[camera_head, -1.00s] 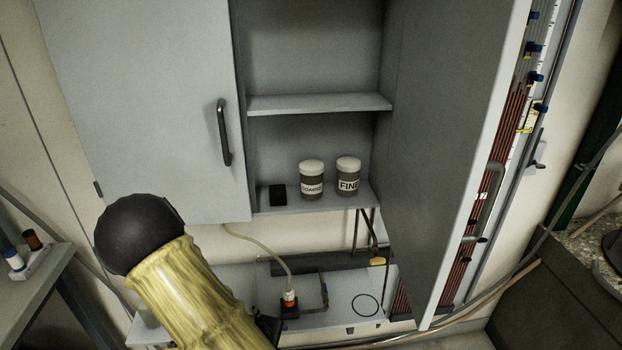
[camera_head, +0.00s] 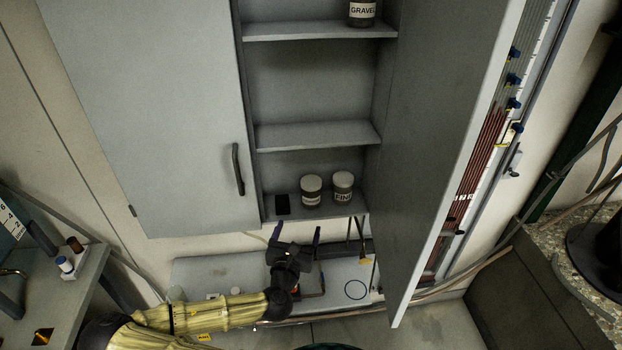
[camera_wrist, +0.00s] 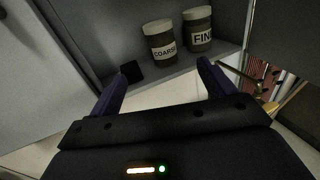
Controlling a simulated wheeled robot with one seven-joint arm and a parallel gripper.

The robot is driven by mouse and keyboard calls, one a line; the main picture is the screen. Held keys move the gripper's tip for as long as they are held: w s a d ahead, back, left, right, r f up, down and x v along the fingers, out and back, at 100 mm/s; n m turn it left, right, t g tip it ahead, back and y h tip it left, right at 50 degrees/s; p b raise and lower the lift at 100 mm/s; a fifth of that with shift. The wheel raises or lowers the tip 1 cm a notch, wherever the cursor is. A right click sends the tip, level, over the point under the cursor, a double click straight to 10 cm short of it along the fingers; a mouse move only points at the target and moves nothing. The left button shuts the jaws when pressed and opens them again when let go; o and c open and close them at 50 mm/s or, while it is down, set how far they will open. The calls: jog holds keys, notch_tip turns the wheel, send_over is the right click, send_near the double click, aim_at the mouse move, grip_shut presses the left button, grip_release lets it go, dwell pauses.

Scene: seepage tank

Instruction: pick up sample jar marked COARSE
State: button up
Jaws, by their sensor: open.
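The jar marked COARSE (camera_head: 311,191) stands upright on the bottom shelf of the open cabinet, with a pale lid and a dark body. In the wrist view its label reads COARSE (camera_wrist: 161,42). The jar marked FINE (camera_head: 342,187) stands close to its right; it also shows in the wrist view (camera_wrist: 197,30). My gripper (camera_head: 298,232) is open and empty, just below and in front of the shelf. In the wrist view its two dark purple fingers (camera_wrist: 165,78) point toward the shelf, with the COARSE jar beyond and between them.
A small black block (camera_head: 282,204) sits left of the COARSE jar. The open right door (camera_head: 440,130) and closed left door (camera_head: 150,120) flank the shelves. A GRAVEL jar (camera_head: 362,12) stands on an upper shelf. A worktop (camera_head: 215,272) lies below the cabinet.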

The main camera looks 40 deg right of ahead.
aim_at(308, 194)
jog(key=shift+w+r, duration=0.1)
jog(key=shift+r, duration=0.1)
jog(key=b+x, duration=0.3)
jog(key=x, duration=0.9)
jog(key=shift+w+r+b, duration=0.1)
jog(key=shift+r+b, duration=0.05)
jog(key=shift+b, duration=0.15)
